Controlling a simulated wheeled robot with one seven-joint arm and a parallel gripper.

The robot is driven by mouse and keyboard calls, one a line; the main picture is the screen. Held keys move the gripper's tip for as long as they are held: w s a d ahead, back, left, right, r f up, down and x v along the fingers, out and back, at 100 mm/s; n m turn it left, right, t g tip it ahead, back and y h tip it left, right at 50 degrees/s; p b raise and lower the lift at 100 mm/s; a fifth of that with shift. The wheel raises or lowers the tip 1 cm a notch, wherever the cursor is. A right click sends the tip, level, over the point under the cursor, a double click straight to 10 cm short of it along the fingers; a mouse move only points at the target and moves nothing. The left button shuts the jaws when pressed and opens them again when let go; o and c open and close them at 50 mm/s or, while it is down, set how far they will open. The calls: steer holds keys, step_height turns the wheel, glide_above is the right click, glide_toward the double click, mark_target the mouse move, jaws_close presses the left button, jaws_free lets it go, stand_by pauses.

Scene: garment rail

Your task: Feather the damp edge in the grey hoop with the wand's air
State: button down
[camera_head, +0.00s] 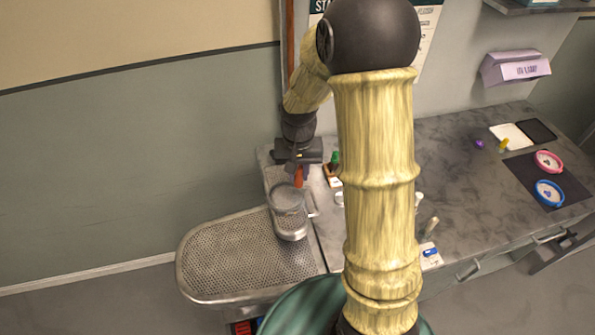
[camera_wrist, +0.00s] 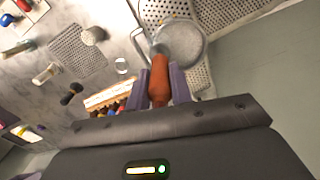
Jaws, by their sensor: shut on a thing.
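My gripper (camera_head: 298,163) points down over the left end of the counter. In the wrist view its two purple fingers (camera_wrist: 160,88) are closed on an orange-brown handle (camera_wrist: 159,77) with a grey tip; this may be the wand. The handle also shows in the head view (camera_head: 299,178). A round grey rimmed thing (camera_head: 287,197) with a side loop is just below and left of it, by the perforated metal tray; it may be the grey hoop. In the wrist view the round thing (camera_wrist: 184,42) lies just past the handle's tip. I cannot tell whether they touch. No damp edge is discernible.
The perforated tray (camera_head: 225,262) is otherwise bare. A wooden rack (camera_head: 332,179) of small coloured items stands close right of my gripper. A pink hoop (camera_head: 548,152) and blue hoop (camera_head: 537,191) lie on a dark mat at right. My arm hides part of the counter.

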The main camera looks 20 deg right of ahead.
steer(key=shift+w, duration=0.1)
steer(key=shift+w+d+p, duration=0.2)
steer(key=shift+w+p, duration=0.05)
steer(key=shift+w, duration=0.3)
steer(key=shift+w+d+p, duration=0.2)
steer(key=shift+w, duration=0.3)
step_height(320, 180, up, 7)
steer(key=p, duration=0.5)
steer(key=shift+p, duration=0.3)
stand_by(0.4)
